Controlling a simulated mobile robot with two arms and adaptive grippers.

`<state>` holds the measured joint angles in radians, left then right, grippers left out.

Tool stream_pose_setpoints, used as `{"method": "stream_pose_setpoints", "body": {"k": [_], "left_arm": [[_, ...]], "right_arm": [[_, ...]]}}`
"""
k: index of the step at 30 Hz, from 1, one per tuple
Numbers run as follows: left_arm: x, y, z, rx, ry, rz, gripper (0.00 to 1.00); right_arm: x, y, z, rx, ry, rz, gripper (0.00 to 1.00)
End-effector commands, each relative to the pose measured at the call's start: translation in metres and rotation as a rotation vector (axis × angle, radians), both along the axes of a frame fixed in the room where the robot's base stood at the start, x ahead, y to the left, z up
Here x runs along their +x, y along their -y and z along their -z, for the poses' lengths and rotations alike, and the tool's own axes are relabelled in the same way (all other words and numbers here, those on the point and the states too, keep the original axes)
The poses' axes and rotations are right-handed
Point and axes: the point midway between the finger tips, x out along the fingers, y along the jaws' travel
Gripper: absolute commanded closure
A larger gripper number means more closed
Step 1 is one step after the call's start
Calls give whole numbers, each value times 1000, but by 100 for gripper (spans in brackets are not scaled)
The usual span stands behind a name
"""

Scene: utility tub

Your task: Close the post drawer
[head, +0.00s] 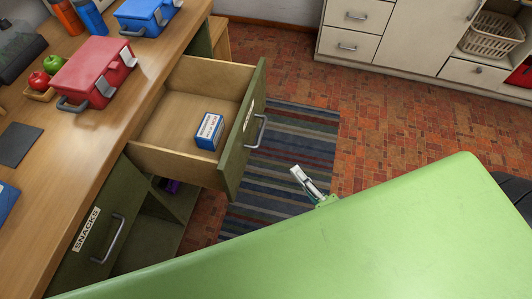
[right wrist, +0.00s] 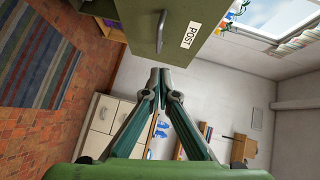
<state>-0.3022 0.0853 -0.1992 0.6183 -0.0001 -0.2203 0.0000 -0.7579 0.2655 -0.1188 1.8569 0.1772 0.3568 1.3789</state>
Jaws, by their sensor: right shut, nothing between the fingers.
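The post drawer (head: 160,155) is pulled well out of the wooden desk, with its green front (head: 240,150) facing right and a metal bar handle (head: 261,131) on it. A small blue-and-white box (head: 209,130) lies inside. In the right wrist view the green front (right wrist: 222,60) carries a POST label (right wrist: 191,35), with the handle (right wrist: 160,32) beside the label. My right gripper (head: 296,171) is to the right of the handle, apart from it in the head view. Its fingers are closed together and empty; they also show in the right wrist view (right wrist: 160,75), pointing at the drawer front. My left gripper is out of view.
A snacks door (head: 85,240) stands below the desk edge, partly open. On the desk (head: 80,130) are a red lunch box (head: 93,72), a blue box (head: 147,15) and apples. A striped rug (head: 300,130) lies beside the drawer. White cabinets (head: 390,40) stand at the back.

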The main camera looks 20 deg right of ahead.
Motion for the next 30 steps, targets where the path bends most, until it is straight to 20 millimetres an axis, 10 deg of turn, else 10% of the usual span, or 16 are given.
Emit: {"method": "stream_pose_setpoints", "body": {"k": [15, 30], "left_arm": [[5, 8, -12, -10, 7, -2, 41], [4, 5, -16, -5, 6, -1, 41]], "right_arm": [[97, -21, 14, -1, -1, 1, 100], [113, -51, 23, -5, -3, -1, 100]]}}
